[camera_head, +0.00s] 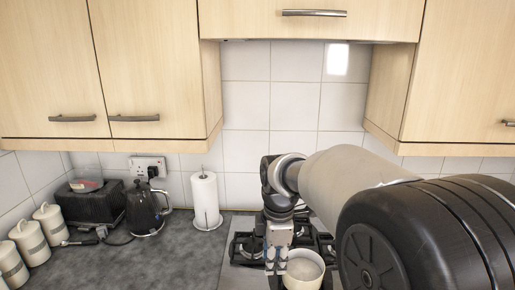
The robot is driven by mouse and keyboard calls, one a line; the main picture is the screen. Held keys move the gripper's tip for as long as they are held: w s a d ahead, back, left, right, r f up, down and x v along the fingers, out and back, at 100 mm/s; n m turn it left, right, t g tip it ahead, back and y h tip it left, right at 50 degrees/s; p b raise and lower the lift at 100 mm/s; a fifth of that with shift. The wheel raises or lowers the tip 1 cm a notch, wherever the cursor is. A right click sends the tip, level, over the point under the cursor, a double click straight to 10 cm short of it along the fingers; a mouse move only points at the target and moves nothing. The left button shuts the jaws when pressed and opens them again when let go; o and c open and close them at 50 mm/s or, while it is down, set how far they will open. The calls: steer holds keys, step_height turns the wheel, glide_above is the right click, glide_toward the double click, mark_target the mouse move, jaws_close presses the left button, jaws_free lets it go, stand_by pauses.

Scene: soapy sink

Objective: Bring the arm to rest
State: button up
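My arm (350,180) reaches in from the lower right, large and close to the camera, and covers much of the right side of the view. My gripper (277,268) points down at the end of it, over the hob and at the left side of a white pot (304,268). The fingertips are small and close to the pot's rim. I cannot tell whether they touch the pot or whether they are open or shut.
The gas hob (241,248) lies under my gripper. A paper towel roll (205,201) and black kettle (146,208) stand left of it, with a black toaster (97,204) and several white canisters (28,240) farther left. Cupboards (150,70) hang above. Grey worktop (170,262) is clear at front left.

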steer(key=s+d+r+m+t, duration=0.1)
steer(key=s+d+r+m, duration=0.15)
steer(key=s, duration=0.25)
steer(key=s+d+r+m+b, duration=0.1)
steer(key=s+d+m, duration=0.1)
steer(key=s+m, duration=0.2)
steer(key=s+d+r+m+t, duration=0.1)
steer(key=s+d+r+m, duration=0.15)
steer(key=s, duration=0.25)
steer(key=s+d+f+m+t+b, duration=0.1)
steer(key=s+d+f+m, duration=0.2)
steer(key=s+m, duration=0.7)
steer(key=s+f, duration=0.1)
steer(key=s, duration=0.2)
steer(key=shift+f, duration=0.15)
steer(key=shift+c, duration=0.5)
